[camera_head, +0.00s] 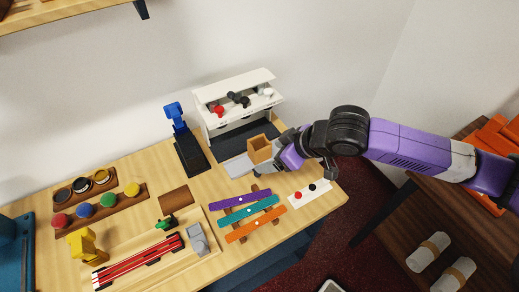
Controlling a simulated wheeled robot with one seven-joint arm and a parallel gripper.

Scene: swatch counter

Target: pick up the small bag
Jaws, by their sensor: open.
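A small tan, open-topped thing (260,149) stands upright at the front of the white machine. It looks like the small bag, though its boxy shape leaves this unsure. My gripper (279,147) reaches in from the right and is just beside it, at its right side. The gripper is open. The fingers are small and partly hidden by my own wrist, so I cannot tell whether they touch the tan thing or reach around it.
The white machine (208,110) stands behind on the wooden counter (215,184). A black and blue stand (189,152) is to its left. Purple, teal and orange bars (262,211) lie in front, with a white plate (309,193) to their right. A wooden tray (129,245) fills the front left.

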